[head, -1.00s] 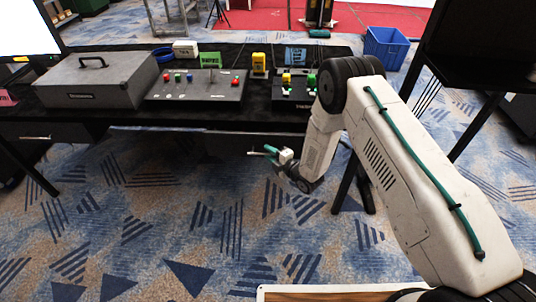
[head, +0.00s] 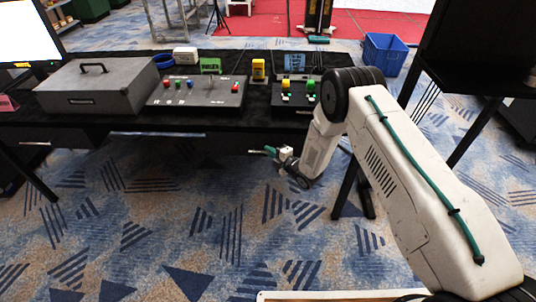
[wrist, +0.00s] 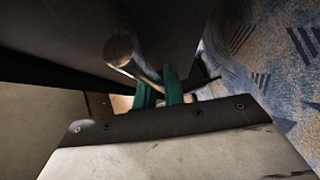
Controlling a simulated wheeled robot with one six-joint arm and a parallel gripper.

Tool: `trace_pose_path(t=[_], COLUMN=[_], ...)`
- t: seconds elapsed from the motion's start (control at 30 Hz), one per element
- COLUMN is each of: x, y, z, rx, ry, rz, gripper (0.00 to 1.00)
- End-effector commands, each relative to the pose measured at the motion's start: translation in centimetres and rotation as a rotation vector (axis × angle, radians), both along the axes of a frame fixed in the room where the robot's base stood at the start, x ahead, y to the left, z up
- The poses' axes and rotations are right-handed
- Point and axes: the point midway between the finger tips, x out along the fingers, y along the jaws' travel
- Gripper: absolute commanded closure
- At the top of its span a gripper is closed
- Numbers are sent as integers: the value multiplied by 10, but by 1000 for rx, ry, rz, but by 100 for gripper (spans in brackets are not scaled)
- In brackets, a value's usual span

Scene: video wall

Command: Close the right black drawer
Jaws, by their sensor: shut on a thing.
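The right black drawer (head: 228,143) is under the black table, and its dark front looks close under the tabletop edge. I cannot tell whether a small gap is left. My gripper (head: 270,151), with green fingers, is at the right part of the drawer front. In the wrist view, the green fingers (wrist: 158,92) are shut on the metal bar handle (wrist: 124,50) in front of a dark panel. The exact contact is partly hidden by the handle.
The black table (head: 265,105) carries a grey case (head: 98,84), control panels (head: 200,92) and a yellow device (head: 258,69). A table leg (head: 345,188) stands right of my gripper. A blue bin (head: 384,53) is behind. The patterned carpet in front is clear.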

Motion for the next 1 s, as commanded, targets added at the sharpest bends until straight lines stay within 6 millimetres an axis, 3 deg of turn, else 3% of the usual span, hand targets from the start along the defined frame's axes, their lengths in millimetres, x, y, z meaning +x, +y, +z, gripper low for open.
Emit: trace_pose_path(t=[0.07,0.1,0.17,0.77,1.0], x=[5,5,5,2,-23], y=[-2,-2,-2,-3,-27], z=[2,2,2,3,7], rx=[0,0,0,1,0], ry=[-5,-5,-5,-5,-1], rz=[-9,-9,-8,-6,-7], gripper=[100,79,68,68,68])
